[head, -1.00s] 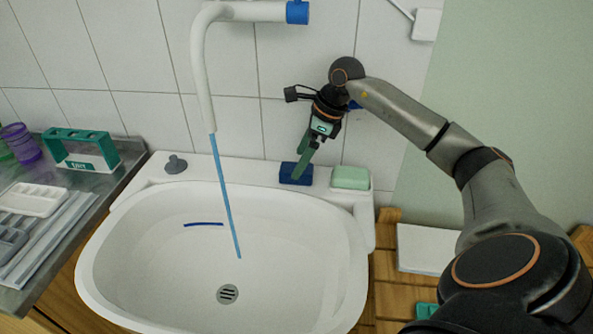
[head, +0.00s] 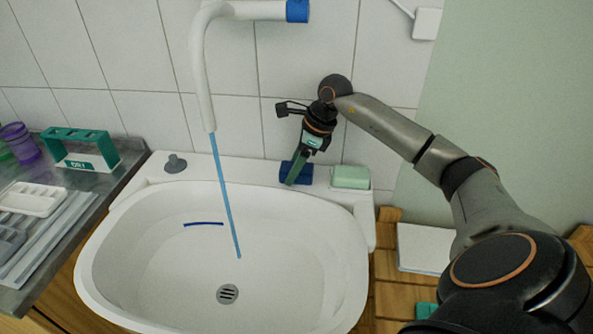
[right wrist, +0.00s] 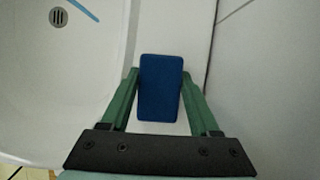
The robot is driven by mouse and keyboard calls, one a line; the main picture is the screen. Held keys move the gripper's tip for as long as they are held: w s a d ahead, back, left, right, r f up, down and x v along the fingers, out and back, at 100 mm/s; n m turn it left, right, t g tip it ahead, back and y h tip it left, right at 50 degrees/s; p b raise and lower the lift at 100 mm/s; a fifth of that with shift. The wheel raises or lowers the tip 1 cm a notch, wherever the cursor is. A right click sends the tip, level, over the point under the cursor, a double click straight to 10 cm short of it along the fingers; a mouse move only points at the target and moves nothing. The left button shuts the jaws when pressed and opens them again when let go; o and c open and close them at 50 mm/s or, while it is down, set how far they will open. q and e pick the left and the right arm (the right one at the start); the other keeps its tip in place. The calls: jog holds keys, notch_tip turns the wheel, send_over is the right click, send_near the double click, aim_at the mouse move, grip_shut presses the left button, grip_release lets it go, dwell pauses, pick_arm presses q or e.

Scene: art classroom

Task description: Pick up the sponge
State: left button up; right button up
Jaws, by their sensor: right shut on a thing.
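The sponge (head: 304,173) is a dark blue block on the back ledge of the white sink, in the head view. It also shows in the right wrist view (right wrist: 160,88), between the two green fingers. My right gripper (head: 293,178) reaches down to it from above, and its fingers (right wrist: 160,80) are shut on the sponge's two sides. In the head view a finger hides part of the sponge. I cannot tell whether the sponge is clear of the ledge. My left gripper is not in view.
A pale green soap bar (head: 350,176) sits right of the sponge on the ledge. A grey plug (head: 175,163) is at the ledge's left. The tiled wall (head: 160,60) is close behind.

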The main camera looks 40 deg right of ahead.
aim_at(288, 167)
jog(key=c, duration=0.6)
jog(key=shift+r, duration=0.55)
notch_tip(288, 167, up, 3)
jog(key=shift+s+f, duration=0.1)
jog(key=shift+s, duration=0.05)
jog(key=shift+s+a+r+b, duration=0.45)
jog(key=shift+s+a+r, duration=0.45)
jog(key=shift+s+r, duration=0.9)
jog(key=shift+s+a+r+b, duration=0.45)
jog(key=shift+s+a+r, duration=0.6)
jog(key=shift+s, duration=1.35)
jog(key=shift+s+a+r+b, duration=0.45)
jog(key=shift+s+a+r, duration=0.25)
jog(key=shift+s+r, duration=1.2)
jog(key=shift+s+f, duration=0.2)
